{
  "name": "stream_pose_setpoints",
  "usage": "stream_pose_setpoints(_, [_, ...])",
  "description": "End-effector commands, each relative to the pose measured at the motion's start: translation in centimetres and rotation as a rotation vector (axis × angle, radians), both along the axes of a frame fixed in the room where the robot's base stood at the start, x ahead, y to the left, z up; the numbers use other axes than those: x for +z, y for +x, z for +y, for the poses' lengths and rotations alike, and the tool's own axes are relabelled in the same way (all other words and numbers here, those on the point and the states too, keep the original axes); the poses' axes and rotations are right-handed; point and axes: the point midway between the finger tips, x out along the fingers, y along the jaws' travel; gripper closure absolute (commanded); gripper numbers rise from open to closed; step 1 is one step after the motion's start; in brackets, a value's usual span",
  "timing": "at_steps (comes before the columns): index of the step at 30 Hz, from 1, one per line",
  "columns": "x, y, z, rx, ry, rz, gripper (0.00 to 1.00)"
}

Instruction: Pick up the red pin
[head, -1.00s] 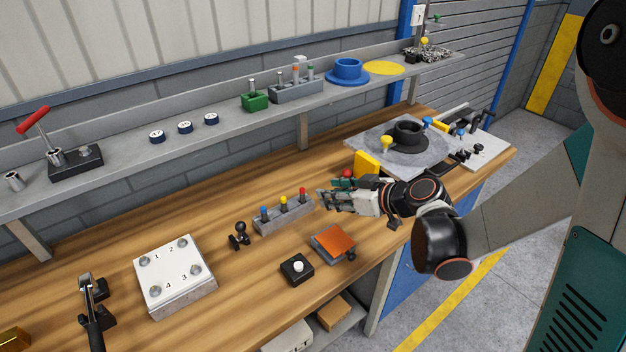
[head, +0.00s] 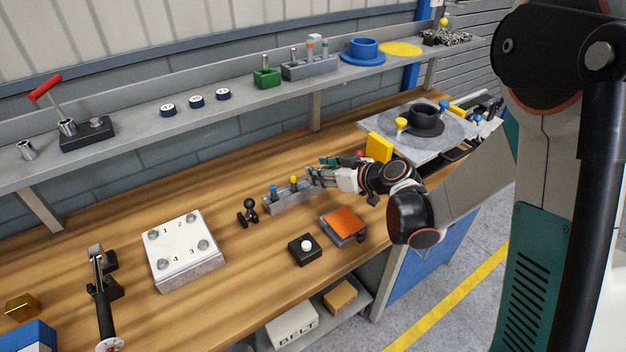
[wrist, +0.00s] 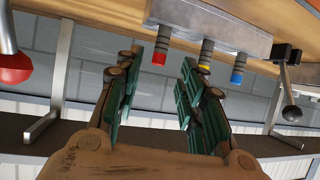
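The grey pin block (head: 287,204) stands on the bench, with a blue pin (head: 273,189) and a yellow pin (head: 294,182) upright in it. In the head view my gripper (head: 314,177) is at the block's right end and hides the red pin. In the wrist view the red pin (wrist: 158,57) sticks out of the block (wrist: 210,28), beside the yellow pin (wrist: 204,69) and blue pin (wrist: 237,75). My gripper (wrist: 160,75) is open there. The red pin appears in the gap between its green-padded fingers, near the tips; contact is not visible.
A red ball-shaped knob (wrist: 14,68) is left in the wrist view, and a black ball-ended lever (wrist: 290,105) right. An orange-topped block (head: 344,222) and a button box (head: 304,249) lie in front. A yellow block (head: 379,148) stands behind my gripper.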

Motion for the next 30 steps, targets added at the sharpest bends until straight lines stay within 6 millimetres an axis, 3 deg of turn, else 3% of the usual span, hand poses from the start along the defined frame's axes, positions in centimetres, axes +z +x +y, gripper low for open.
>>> stream_pose_setpoints(9, [-2.1, 2.8, 2.4, 0.0, 0.0, 0.0, 0.64])
stream_pose_setpoints(15, [-2.0, 2.9, 2.5, 0.0, 0.0, 0.0, 0.64])
stream_pose_setpoints(16, [-2.0, 2.8, 2.5, 0.0, 0.0, 0.0, 0.66])
stream_pose_setpoints(21, [-2.0, 2.8, 2.4, 0.0, 0.0, 0.0, 1.0])
stream_pose_setpoints(30, [-2.0, 2.8, 2.4, 0.0, 0.0, 0.0, 1.0])
